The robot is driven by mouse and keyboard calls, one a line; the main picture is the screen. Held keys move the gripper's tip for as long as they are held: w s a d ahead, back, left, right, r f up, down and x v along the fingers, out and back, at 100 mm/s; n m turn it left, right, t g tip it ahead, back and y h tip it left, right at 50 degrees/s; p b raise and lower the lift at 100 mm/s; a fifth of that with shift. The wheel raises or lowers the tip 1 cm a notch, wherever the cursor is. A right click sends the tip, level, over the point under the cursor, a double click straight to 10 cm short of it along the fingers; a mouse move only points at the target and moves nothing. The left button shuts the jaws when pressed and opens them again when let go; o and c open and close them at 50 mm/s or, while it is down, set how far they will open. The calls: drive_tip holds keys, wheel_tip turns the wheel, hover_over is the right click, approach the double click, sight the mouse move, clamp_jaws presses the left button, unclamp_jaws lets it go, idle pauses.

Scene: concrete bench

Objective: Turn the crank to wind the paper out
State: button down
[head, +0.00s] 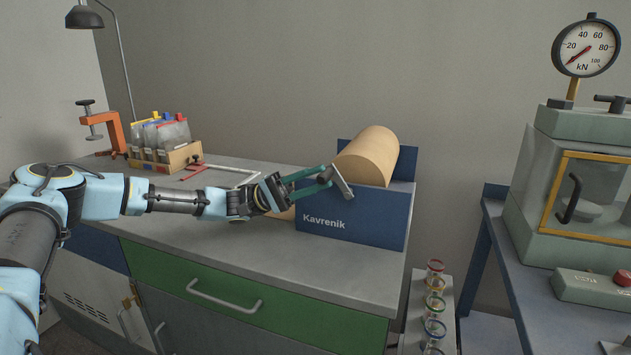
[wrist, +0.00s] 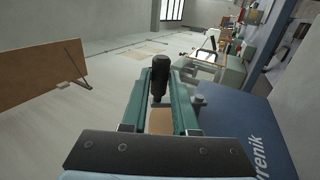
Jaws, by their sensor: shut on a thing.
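The blue paper dispenser (head: 350,228), marked Kavrenik, stands on the bench with a big brown paper roll (head: 368,156) on top. Its grey crank arm (head: 343,184) is on the left side and slants up to the left from its lower right end. My gripper (head: 323,177) reaches in from the left, its green fingers shut on the dark crank handle (wrist: 159,78), seen between the fingertips in the wrist view. The fingers partly hide the handle in the head view. A bit of brown paper (head: 284,214) shows low at the dispenser's left, behind my gripper.
A wooden rack (head: 180,158) of filled bags and an orange clamp (head: 112,133) stand at the bench's back left. A pale frame (head: 235,172) lies behind my gripper. The front bench top (head: 220,232) is clear. Several ringed tubes (head: 434,305) stand right of the bench.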

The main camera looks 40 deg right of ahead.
drive_tip(key=c, duration=0.7)
unclamp_jaws()
drive_tip(key=shift+b+v, duration=1.1)
drive_tip(key=shift+v, duration=2.65)
